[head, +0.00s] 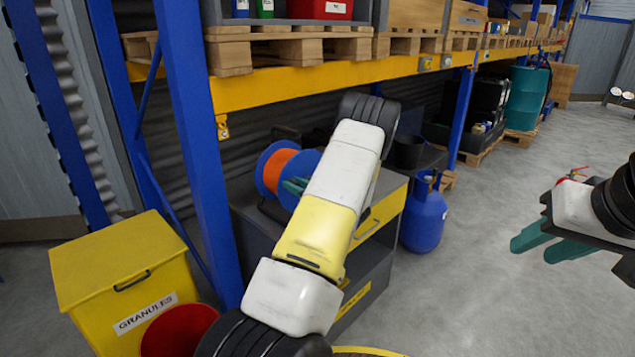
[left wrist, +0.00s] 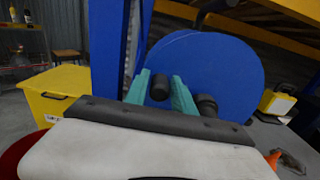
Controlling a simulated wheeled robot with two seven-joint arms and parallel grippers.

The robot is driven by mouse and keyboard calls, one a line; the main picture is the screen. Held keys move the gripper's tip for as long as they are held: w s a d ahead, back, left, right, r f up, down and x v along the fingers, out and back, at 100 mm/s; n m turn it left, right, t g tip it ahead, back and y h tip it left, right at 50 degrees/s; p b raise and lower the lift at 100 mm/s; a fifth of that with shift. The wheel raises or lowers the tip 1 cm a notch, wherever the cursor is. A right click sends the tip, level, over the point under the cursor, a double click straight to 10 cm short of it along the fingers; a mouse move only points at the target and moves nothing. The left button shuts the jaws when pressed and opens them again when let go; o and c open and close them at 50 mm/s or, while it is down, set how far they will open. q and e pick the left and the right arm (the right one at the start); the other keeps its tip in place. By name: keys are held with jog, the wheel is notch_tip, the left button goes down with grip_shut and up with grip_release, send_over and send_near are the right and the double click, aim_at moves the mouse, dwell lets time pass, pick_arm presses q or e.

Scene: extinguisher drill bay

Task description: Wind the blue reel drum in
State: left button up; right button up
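The blue reel drum, with an orange winding (head: 276,170) between blue flanges (head: 266,165), stands on a grey cabinet under the rack. My left gripper (head: 294,186) has its teal fingers at the drum's near face, partly hidden by my forearm in the head view. In the left wrist view, a large blue disc (left wrist: 205,70) fills the middle. My left fingers (left wrist: 162,76) are spread, with a dark knob (left wrist: 160,88) seen between them; contact is unclear. A second dark knob (left wrist: 207,105) is right of the fingers. My right gripper (head: 543,242) is open and empty, over the floor.
A yellow granules bin (head: 120,265) and a red bucket (head: 180,332) stand at lower left. A blue rack post (head: 198,150) rises left of the cabinet (head: 382,250). A blue gas cylinder (head: 425,215) stands right of it.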

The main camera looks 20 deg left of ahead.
pick_arm(q)
grip_shut()
dwell(1.2)
